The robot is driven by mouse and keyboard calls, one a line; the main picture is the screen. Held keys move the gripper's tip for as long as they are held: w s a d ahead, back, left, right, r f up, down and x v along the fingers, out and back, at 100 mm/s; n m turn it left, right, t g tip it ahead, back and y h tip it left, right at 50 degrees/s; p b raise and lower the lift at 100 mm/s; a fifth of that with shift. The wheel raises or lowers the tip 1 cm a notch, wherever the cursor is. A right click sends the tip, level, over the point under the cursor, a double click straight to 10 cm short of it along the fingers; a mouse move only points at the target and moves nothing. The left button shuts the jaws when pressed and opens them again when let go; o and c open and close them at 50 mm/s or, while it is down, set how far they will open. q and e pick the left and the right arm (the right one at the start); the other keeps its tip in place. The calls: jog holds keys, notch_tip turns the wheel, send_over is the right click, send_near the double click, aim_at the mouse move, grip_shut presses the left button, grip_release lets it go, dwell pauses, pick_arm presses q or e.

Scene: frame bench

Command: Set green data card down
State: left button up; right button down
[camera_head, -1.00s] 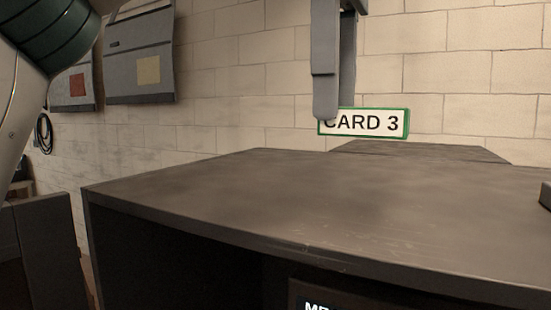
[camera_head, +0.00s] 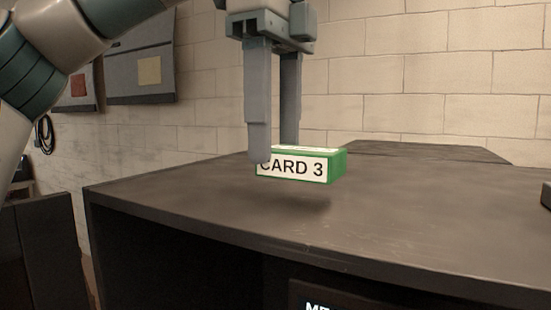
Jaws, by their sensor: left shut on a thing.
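The green data card (camera_head: 338,167) is a small green block with a white label reading "CARD 3". My left gripper (camera_head: 274,155) points down from the upper middle and is shut on the card near its left end. The near finger covers the left edge of the label. The card is level and held a little above the dark bench top (camera_head: 200,195), with a shadow below it on the surface. My right gripper is not in view.
The bench top is bare around the card. A dark object (camera_head: 546,195) stands at the right edge. A dark panel with partly cut-off lettering (camera_head: 330,300) is below the front edge. Grey wall cabinets (camera_head: 140,70) hang on the pale block wall (camera_head: 430,60).

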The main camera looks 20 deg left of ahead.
aim_at(275, 147)
pick_arm(q)
jog(key=shift+w+f, duration=0.15)
jog(key=shift+f, duration=1.6)
jog(key=shift+f, duration=0.15)
jog(key=o, duration=1.1)
jog(key=shift+r, duration=6.15)
